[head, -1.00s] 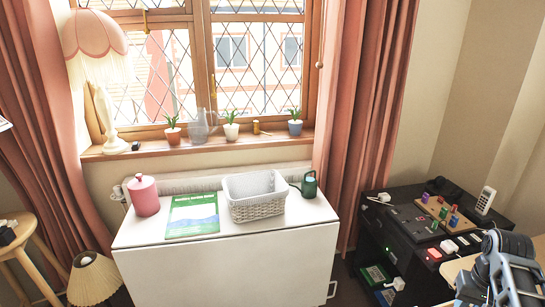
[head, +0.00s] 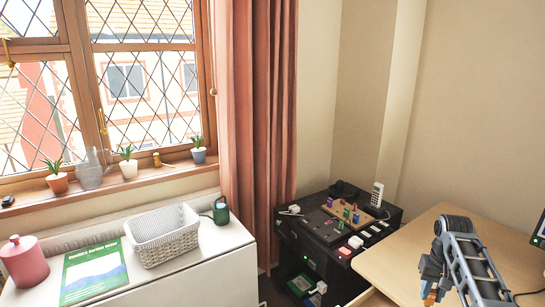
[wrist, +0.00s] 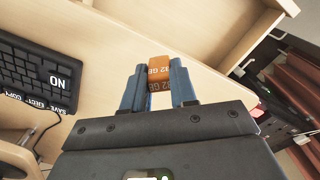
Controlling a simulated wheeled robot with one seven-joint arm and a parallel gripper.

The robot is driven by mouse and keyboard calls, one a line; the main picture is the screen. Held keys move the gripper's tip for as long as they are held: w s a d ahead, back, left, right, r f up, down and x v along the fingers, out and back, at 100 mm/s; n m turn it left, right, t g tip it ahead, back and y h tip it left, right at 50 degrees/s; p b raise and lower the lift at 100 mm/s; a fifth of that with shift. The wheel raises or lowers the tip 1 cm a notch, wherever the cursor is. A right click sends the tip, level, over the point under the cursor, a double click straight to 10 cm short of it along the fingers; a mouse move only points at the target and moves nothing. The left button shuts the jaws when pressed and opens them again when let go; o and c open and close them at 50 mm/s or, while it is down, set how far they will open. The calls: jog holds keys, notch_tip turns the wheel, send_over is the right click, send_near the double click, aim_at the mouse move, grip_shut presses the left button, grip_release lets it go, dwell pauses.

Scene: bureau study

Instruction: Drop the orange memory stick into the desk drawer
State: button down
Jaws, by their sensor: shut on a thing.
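The orange memory stick (wrist: 160,69), marked 32 GB, is between the two fingers of my gripper (wrist: 158,88) in the wrist view. The gripper is shut on it, and its orange end sticks out past the fingertips. In the head view my gripper (head: 432,286) is at the lower right, in front of the wooden desk (head: 415,250), with a bit of orange at its tip. A pale wooden open-topped shape, which looks like the pulled-out desk drawer (wrist: 236,62), is at the upper right of the wrist view. Its inside is only partly seen.
A black keyboard (wrist: 35,72) lies on the desk at the left of the wrist view. A black cabinet (head: 312,243) with pegs, plugs and a phone (head: 377,194) stands left of the desk. A white table (head: 190,262) holds a basket (head: 162,238).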

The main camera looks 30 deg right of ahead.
aim_at(432, 290)
jog(key=shift+f+b, duration=0.9)
jog(key=shift+f, duration=0.4)
jog(key=c, duration=0.8)
grip_release()
jog(key=shift+r, duration=0.1)
jog(key=shift+r, duration=3.85)
jog(key=shift+a, duration=0.1)
